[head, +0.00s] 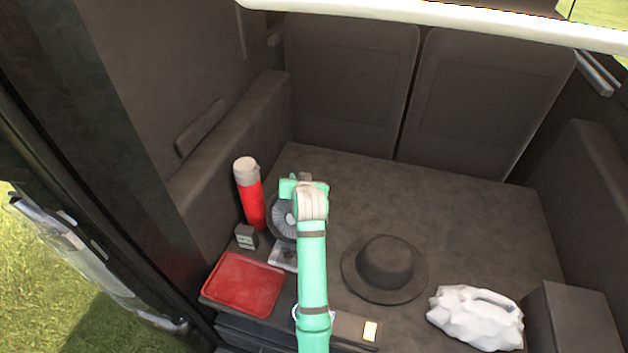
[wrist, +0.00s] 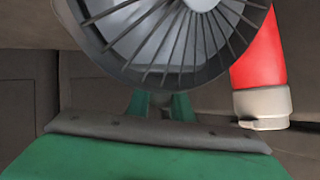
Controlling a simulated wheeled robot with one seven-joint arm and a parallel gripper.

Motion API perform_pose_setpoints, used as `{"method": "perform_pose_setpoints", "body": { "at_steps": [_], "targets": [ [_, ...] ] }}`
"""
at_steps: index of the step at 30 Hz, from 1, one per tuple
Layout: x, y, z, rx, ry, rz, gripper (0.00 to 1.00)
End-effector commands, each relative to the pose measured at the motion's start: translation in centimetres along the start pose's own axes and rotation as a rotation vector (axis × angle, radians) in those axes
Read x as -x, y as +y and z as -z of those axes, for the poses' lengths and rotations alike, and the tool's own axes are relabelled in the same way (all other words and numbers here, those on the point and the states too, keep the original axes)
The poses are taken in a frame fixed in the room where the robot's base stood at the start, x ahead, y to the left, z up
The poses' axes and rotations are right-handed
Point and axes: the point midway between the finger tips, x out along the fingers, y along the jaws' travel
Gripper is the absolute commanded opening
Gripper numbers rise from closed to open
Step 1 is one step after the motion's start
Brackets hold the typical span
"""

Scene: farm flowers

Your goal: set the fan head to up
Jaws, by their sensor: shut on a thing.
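The fan stands on the boot floor at the left, partly hidden behind my arm in the head view. Its round dark grille (head: 279,222) shows beside the arm, and its pale base (head: 282,258) sits below. In the wrist view, the fan head (wrist: 165,40) fills the top, its ribbed grille and pale hub facing the camera. My gripper (wrist: 157,106) has its two green fingers at the rim of the fan head and is shut on it. In the head view my gripper (head: 290,185) is over the top of the fan; the fingertips are hard to make out.
A red flask (head: 251,200) stands close left of the fan; it also shows in the wrist view (wrist: 259,60). A small grey box (head: 246,237) and red tray (head: 243,284) are in front. The back floor is clear.

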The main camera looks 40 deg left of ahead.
Motion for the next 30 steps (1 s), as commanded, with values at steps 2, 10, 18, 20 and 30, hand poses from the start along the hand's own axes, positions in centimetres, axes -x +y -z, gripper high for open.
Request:
{"method": "perform_pose_setpoints", "body": {
  "at_steps": [2, 10, 18, 20, 30],
  "targets": [
    [-0.5, -0.4, -0.5, 0.004, -0.007, 0.005, 0.0],
    [-1.2, -0.9, -1.1, 0.009, -0.013, 0.012, 0.0],
    [-1.3, -0.9, -1.4, 0.009, -0.017, 0.012, 0.0],
    [-1.4, -0.9, -1.4, 0.009, -0.018, 0.012, 0.0],
    [-1.3, -0.9, -1.3, 0.01, -0.014, 0.013, 0.36]
  ]
}}
